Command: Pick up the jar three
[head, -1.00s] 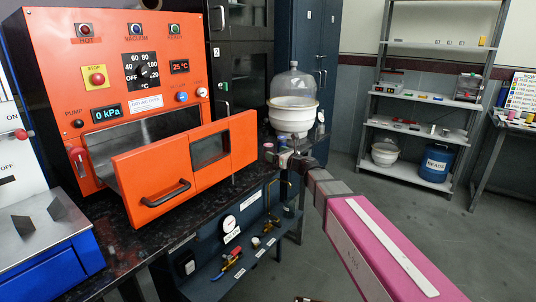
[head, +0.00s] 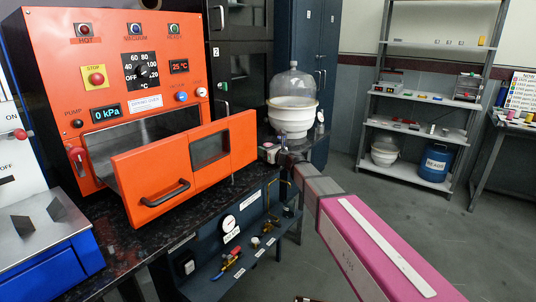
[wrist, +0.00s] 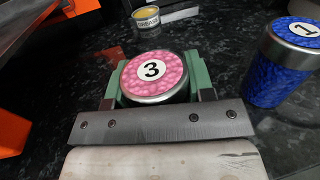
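Jar three (wrist: 148,90) shows in the wrist view as a round jar with a pink top, a grey metal rim and a white disc marked 3. It stands upright on the dark speckled worktop. My gripper (wrist: 156,80) has one green finger on each side of it. The fingers look very close to the jar's sides, with no clear gap; I cannot tell whether they press on it. In the head view, my gripper (head: 284,158) is at the worktop's far right end, and the jar is too hidden there to make out.
A blue jar marked 1 (wrist: 283,68) stands close right of my gripper. A yellow-topped tin (wrist: 146,17) sits behind jar three. In the head view, a glass-domed white vessel (head: 292,115) stands just behind my gripper. The orange oven's open drawer (head: 185,170) is to its left.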

